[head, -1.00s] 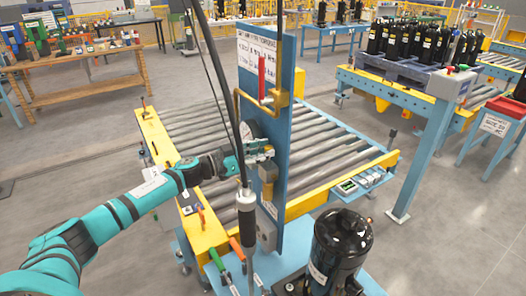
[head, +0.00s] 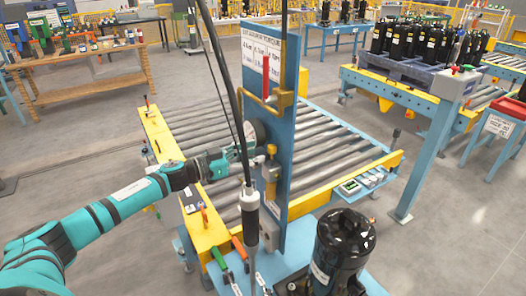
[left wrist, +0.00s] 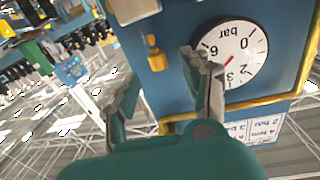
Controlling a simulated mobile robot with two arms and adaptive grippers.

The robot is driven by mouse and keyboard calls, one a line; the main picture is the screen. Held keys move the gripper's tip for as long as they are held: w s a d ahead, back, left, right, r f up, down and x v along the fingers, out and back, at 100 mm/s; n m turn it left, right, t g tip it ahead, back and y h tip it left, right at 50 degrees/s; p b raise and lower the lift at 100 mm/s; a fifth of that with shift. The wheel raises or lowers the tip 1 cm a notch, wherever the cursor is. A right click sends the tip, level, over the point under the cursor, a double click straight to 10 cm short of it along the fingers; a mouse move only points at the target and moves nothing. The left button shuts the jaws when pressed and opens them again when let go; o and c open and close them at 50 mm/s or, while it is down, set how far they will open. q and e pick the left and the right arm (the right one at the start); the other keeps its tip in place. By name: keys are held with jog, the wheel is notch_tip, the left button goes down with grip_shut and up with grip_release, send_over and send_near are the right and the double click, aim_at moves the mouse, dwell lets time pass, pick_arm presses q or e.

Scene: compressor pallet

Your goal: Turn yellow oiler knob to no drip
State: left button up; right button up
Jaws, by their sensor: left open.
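The small yellow oiler knob (head: 272,150) sits on top of the brass-coloured oiler body (head: 271,176) on the upright blue panel (head: 283,75). My left gripper (head: 258,155) reaches in from the left, with its fingertips close to the knob. In the left wrist view, a yellow knob-like part (left wrist: 155,54) shows on the blue panel, between the two spread fingers of my left gripper (left wrist: 160,72) in the picture. I cannot tell whether either finger touches it. The gripper is open and holds nothing. My right gripper is not in view.
A round gauge (left wrist: 235,50) marked bar is beside the right finger in the wrist view. A yellow pipe and a red handle (head: 266,72) are above the oiler. A hanging tool (head: 249,215) stands in front. A black compressor (head: 342,245) is at lower right, a roller conveyor (head: 325,155) behind.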

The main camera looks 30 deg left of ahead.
pick_arm(q)
jog(key=shift+v, duration=1.7)
jog(key=shift+s+d, duration=0.1)
jog(key=shift+d, duration=0.1)
jog(key=shift+d, duration=0.25)
jog(key=shift+c, duration=1.4)
jog(key=d+t+b, duration=0.1)
jog(key=d, duration=0.1)
jog(key=d+r+n+t, duration=0.1)
jog(key=d, duration=0.1)
jog(key=shift+t+y+b, duration=0.3)
jog(key=shift+y+b, duration=0.1)
jog(key=n+y+b, duration=0.5)
jog(key=n+y, duration=0.2)
jog(key=y, duration=0.3)
send_near(270, 149)
jog(key=shift+t, duration=0.3)
jog(key=w+p, duration=0.1)
jog(key=w, duration=0.2)
jog(key=w+p, duration=0.1)
jog(key=w, duration=0.2)
jog(key=w+p, duration=0.1)
jog(key=w, duration=0.2)
jog(key=shift+w+f+p, duration=0.2)
jog(key=shift+f+p, duration=0.1)
